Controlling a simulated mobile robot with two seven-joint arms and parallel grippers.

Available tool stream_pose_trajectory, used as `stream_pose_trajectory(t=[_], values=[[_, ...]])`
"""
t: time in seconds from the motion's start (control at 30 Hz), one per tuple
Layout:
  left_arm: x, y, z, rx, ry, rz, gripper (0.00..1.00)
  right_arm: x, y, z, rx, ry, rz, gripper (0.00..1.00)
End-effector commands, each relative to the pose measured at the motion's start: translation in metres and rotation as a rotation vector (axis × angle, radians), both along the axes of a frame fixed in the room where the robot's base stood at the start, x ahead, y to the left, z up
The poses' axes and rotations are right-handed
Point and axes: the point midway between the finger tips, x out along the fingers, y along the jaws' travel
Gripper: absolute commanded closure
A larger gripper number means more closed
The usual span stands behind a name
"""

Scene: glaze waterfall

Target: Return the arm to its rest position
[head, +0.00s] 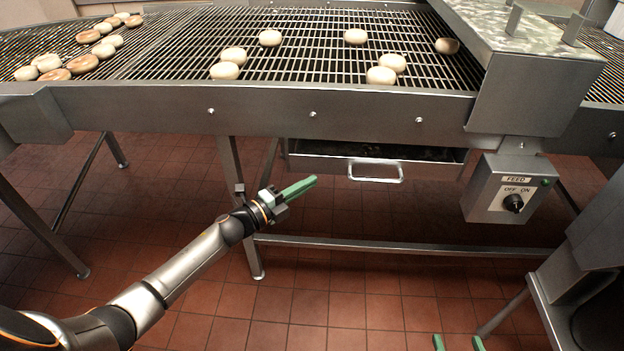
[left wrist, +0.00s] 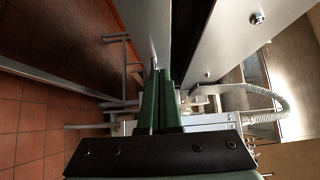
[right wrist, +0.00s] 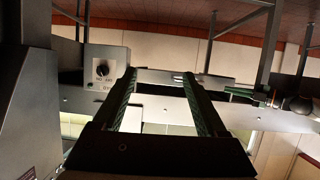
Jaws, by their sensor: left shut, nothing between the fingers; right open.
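My left gripper (head: 299,188) has green fingers and is stretched out in front of the conveyor's frame, left of the drawer handle and apart from it. Its fingers are closed together and empty, as the left wrist view (left wrist: 158,100) also shows. My right gripper (head: 459,343) shows only as two green fingertips at the bottom edge of the head view. The fingers stand apart with nothing between them, also in the right wrist view (right wrist: 160,100). The rest of my right arm is out of the head view.
A drawer (head: 375,165) with a handle hangs under the wire conveyor (head: 300,50), slightly open. The FEED switch box (head: 507,190) is to its right. Several round doughnuts (head: 228,70) lie on the wires. A metal stand (head: 570,290) is at lower right. The tiled floor is open in front.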

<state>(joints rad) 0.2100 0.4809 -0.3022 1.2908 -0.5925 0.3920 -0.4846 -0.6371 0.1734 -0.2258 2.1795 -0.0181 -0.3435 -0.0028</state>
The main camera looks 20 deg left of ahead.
Motion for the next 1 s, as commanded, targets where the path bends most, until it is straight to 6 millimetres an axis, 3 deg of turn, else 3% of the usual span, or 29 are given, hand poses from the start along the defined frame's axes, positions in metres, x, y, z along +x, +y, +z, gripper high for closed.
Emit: stream_pose_trajectory(t=[0.3, 0.67, 0.87, 1.0], values=[[-0.053, 0.026, 0.0, 0.0, 0.003, -0.001, 1.0, -0.028, 0.001, -0.044, -0.001, 0.208, -0.008, 0.25], [-0.072, 0.036, 0.0, 0.0, 0.0, -0.002, 1.0, -0.038, 0.001, -0.058, -0.003, 0.271, -0.009, 0.25], [-0.079, 0.028, -0.007, -0.064, 0.041, 0.024, 1.0, -0.038, 0.001, -0.058, -0.004, 0.271, -0.008, 0.25], [-0.107, 0.002, -0.03, -0.321, 0.219, 0.139, 1.0, -0.038, 0.001, -0.058, -0.004, 0.271, -0.008, 0.25]])
